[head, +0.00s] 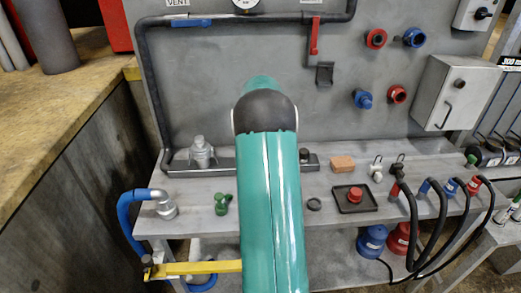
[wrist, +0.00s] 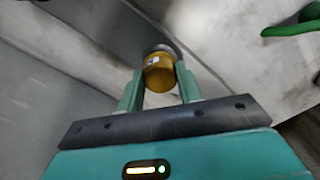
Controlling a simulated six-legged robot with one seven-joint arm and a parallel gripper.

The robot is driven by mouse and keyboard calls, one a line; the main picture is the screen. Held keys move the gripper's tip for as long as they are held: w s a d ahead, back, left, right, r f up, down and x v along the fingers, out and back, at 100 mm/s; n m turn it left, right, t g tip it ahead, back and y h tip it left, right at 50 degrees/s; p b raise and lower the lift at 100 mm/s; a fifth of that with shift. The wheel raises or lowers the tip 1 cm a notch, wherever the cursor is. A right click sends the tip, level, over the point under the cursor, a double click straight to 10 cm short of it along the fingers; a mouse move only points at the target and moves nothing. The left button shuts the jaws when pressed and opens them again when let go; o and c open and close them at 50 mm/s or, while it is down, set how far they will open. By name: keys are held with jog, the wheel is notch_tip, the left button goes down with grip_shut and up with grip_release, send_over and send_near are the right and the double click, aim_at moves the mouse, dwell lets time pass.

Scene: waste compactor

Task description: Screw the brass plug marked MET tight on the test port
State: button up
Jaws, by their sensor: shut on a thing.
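My gripper (wrist: 159,78) is shut on a brass-coloured plug (wrist: 159,74) in the wrist view, with one green finger on each side. A small white mark shows on the plug, too small to read. A dark grey round part (wrist: 158,48) shows at the plug's far end; I cannot tell whether it belongs to the plug or to the port. In the head view my green arm hides the gripper and the plug. I cannot clearly make out the test port in either view.
The grey bench (head: 325,182) holds a grey fitting (head: 202,153), a green fitting (head: 222,204), a black ring (head: 314,204), an orange block (head: 343,163) and a black tray (head: 372,207). A blue hose (head: 127,214) and a yellow bar (head: 200,268) lie at front left. Black hoses hang at right.

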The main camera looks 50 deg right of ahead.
jog(key=m, duration=0.4)
jog(key=shift+m, duration=0.4)
jog(key=m, duration=0.4)
jog(key=shift+m, duration=0.3)
jog(key=o, duration=1.2)
jog(key=shift+c, duration=0.2)
jog(key=shift+c, duration=0.3)
